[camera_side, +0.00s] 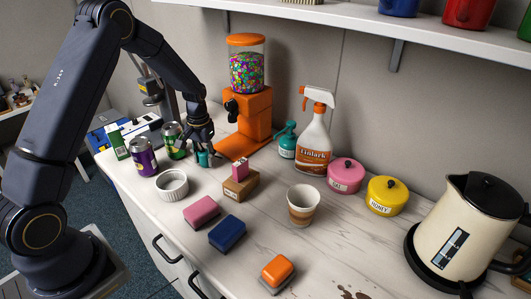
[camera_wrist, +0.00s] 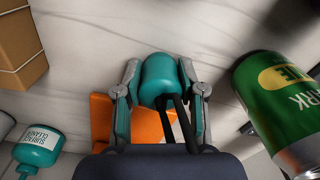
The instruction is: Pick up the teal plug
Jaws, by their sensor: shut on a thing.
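The teal plug (camera_wrist: 160,78) is a rounded teal body with two dark prongs. In the wrist view it sits between the two fingers of my gripper (camera_wrist: 160,85), which are shut on its sides. In the side view my gripper (camera_side: 203,146) points down at the counter, left of the orange candy dispenser, with part of the teal plug (camera_side: 203,158) showing below the fingers. I cannot tell whether the plug touches the counter.
A green can (camera_wrist: 275,105) is close beside my gripper; a purple can (camera_side: 144,160) stands farther left. The orange dispenser (camera_side: 254,112) stands to the right. A white ramekin (camera_side: 172,184) and a cardboard box (camera_side: 240,188) are in front. A white shelf (camera_side: 360,20) runs above.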

